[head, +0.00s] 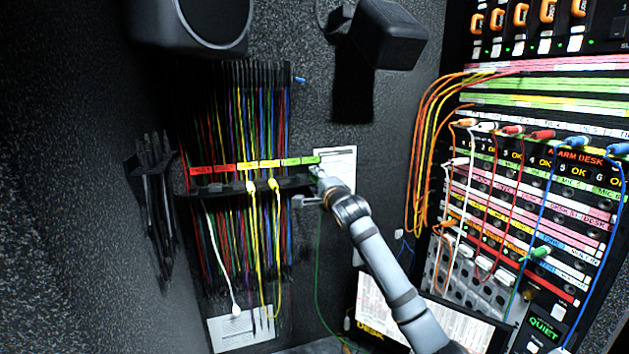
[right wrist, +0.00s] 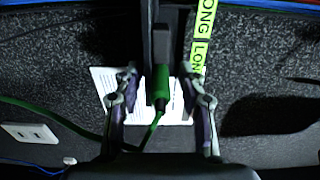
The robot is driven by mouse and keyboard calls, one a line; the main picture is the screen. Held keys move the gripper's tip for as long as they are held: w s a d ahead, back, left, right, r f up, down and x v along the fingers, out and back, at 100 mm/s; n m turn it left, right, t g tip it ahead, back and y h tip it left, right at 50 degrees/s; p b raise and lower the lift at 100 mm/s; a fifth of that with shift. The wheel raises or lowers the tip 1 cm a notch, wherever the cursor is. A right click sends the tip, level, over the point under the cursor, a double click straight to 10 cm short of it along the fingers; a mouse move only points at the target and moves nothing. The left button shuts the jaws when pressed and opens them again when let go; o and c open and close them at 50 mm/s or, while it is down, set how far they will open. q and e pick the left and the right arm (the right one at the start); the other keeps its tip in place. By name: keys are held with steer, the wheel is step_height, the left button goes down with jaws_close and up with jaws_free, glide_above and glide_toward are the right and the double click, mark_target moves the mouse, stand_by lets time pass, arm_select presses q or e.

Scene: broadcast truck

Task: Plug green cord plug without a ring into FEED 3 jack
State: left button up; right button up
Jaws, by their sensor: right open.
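A green plug (right wrist: 161,85) hangs upright at the holder in the right wrist view, its green cord (right wrist: 60,120) curving off to the left. I cannot make out a ring on it. My right gripper (right wrist: 163,92) is open, with one finger on each side of the plug and gaps between. In the head view my right gripper (head: 316,178) is at the right end of the cord holder (head: 230,187), and the green cord hangs below it. The patch panel (head: 480,215) is at the right; a FEED 3 label is not readable. My left gripper is not in view.
Two yellow plugs (head: 262,186) hang on the holder, and a white cord (head: 220,250) dangles left of them. Another green plug (head: 540,252) is at the panel among red, white, blue and orange cords. A screen (head: 455,325) stands below the panel; a speaker (head: 385,32) is above.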

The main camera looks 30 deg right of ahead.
steer(key=shift+b, duration=0.3)
stand_by(0.5)
steer(key=shift+r, duration=0.2)
jaws_close()
steer(key=o, duration=0.7)
jaws_free()
steer(key=shift+f, duration=0.15)
steer(key=shift+o, duration=0.2)
steer(key=shift+s, duration=0.1)
steer(key=v, duration=0.7)
steer(key=shift+s, duration=0.2)
steer(key=shift+a, duration=0.1)
